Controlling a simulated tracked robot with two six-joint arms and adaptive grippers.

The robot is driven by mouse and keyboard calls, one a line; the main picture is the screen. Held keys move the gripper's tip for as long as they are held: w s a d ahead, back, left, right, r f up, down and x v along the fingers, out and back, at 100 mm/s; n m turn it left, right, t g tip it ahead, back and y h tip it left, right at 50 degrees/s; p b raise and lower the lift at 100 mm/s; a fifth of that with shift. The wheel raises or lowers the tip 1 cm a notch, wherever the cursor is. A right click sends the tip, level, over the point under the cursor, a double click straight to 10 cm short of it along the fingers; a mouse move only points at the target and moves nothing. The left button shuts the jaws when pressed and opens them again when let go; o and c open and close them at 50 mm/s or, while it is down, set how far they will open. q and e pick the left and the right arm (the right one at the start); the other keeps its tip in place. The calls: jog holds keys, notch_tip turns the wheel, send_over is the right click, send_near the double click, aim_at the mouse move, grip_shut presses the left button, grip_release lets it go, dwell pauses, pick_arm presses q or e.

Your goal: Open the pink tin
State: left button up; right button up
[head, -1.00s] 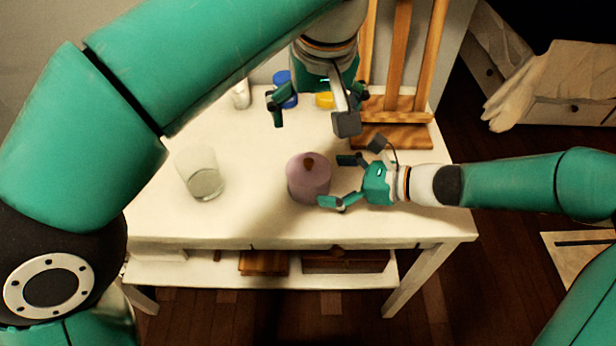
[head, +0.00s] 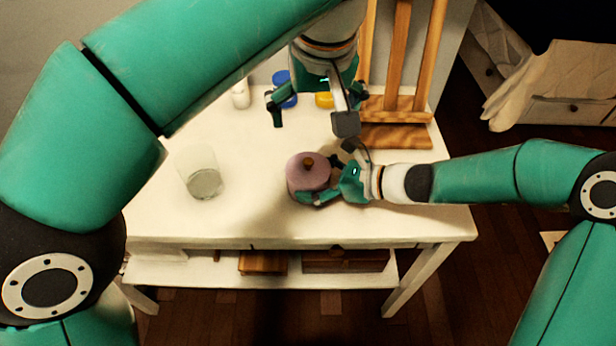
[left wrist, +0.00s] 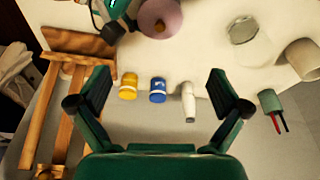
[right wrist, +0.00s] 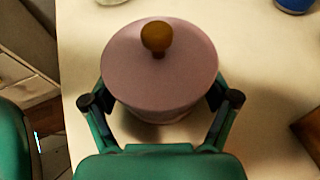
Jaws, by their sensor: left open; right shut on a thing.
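The pink tin (head: 305,178) stands upright on the white table, its lid with a brown knob on top. My right gripper (head: 325,180) is shut around the tin's sides from the right. In the right wrist view the tin (right wrist: 160,85) sits between both fingers, with the lid on it; the fingertips are partly hidden under the lid's edge. My left gripper (head: 318,104) is open and empty, above the back of the table, behind the tin. The tin also shows at the top of the left wrist view (left wrist: 160,18).
A clear glass (head: 202,175) stands left of the tin. A white bottle (head: 241,94), a blue jar (head: 283,80) and a yellow jar (head: 325,100) stand at the back. A wooden easel (head: 395,135) is at the back right. The table's front middle is clear.

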jog(key=c, duration=0.5)
pick_arm(q)
jog(key=n+g, duration=0.3)
jog(key=n, duration=0.4)
send_near(308, 160)
jog(key=shift+h, duration=0.3)
jog(key=f, duration=1)
jog(key=shift+a+f, duration=0.1)
jog(key=shift+a, duration=0.15)
